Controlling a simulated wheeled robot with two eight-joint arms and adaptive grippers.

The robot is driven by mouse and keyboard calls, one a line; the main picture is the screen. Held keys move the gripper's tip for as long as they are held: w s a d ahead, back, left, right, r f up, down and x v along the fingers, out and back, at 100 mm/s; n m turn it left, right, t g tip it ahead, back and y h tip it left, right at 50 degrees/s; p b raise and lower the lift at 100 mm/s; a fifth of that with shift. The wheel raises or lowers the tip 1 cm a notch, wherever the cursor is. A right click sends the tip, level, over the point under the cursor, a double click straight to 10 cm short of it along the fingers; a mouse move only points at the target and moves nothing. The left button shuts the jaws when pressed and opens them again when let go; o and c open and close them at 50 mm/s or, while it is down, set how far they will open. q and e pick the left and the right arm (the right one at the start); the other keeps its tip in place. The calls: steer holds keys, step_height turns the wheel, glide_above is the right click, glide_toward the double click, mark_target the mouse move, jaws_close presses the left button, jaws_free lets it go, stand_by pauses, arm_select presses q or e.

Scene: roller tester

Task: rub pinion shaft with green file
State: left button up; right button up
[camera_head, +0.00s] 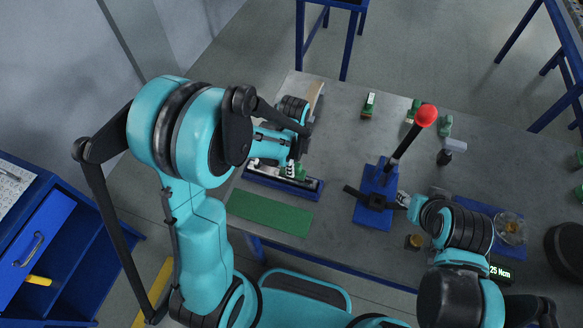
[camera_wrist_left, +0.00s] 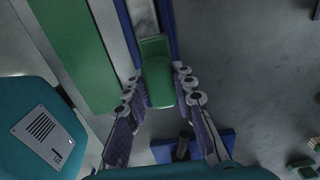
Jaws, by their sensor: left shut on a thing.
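My left gripper (camera_head: 289,168) is over the long blue holder (camera_head: 262,180) at the left of the table. It is shut on the green file (camera_wrist_left: 157,75), whose green block shows between the fingers in the left wrist view. In the head view the arm hides part of the holder. My right gripper (camera_head: 400,200) is beside the blue lever fixture (camera_head: 372,216); its fingers are too small to judge.
A green mat (camera_head: 268,212) lies in front of the holder. The lever fixture has a red knob (camera_head: 426,115). Several small green-and-white items stand at the back, including one green block (camera_head: 368,105). A blue tray with a round clear dish (camera_head: 511,228) and a display (camera_head: 500,272) are at right.

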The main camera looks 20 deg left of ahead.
arm_select(q)
steer(key=shift+w+f, duration=0.1)
steer(key=shift+w, duration=0.3)
steer(key=shift+s, duration=0.85)
steer(key=shift+s+b, duration=0.3)
steer(key=shift+s, duration=0.5)
steer(key=shift+w, duration=1.7)
steer(key=shift+s+b, duration=0.4)
steer(key=shift+s, duration=1.25)
steer(key=shift+w, duration=0.8)
steer(key=shift+w+b, duration=0.3)
steer(key=shift+w, duration=0.55)
steer(key=shift+s+f, duration=0.1)
steer(key=shift+s, duration=1.6)
jaws_close()
